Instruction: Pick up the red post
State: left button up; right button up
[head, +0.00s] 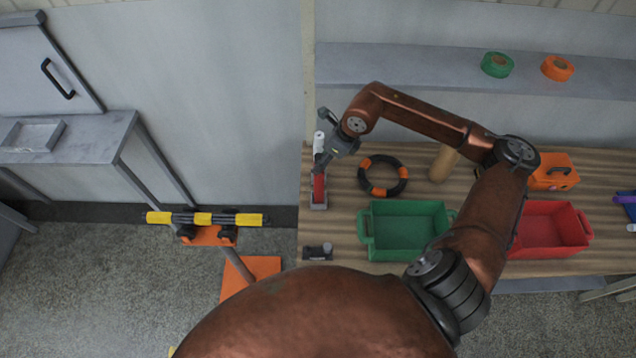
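The red post (319,187) stands in a small grey holder (319,206) at the left end of the wooden table. The arm in view has its elbow on the right and reaches back left over the table; I take it as my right arm. Its gripper (321,140) is over the table's left edge, just beyond the post. Its fingers look spread, one towards the back and one near the post's top, which it partly hides. Whether that finger touches the post is unclear. My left gripper is not in view.
A white cylinder (319,142) shows by the gripper. On the table are a black-orange ring (382,176), a wooden cylinder (442,164), a green crate (363,228), a red crate (584,226) and an orange case (553,172). A yellow-black barrier (205,219) stands left.

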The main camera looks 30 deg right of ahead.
jog(key=shift+x, duration=1.4)
jog(key=shift+a, duration=0.1)
jog(key=c, duration=1.1)
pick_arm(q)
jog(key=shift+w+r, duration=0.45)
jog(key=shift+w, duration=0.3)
pick_arm(e)
grip_shut()
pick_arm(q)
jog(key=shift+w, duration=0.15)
pick_arm(e)
jog(key=shift+r, duration=0.1)
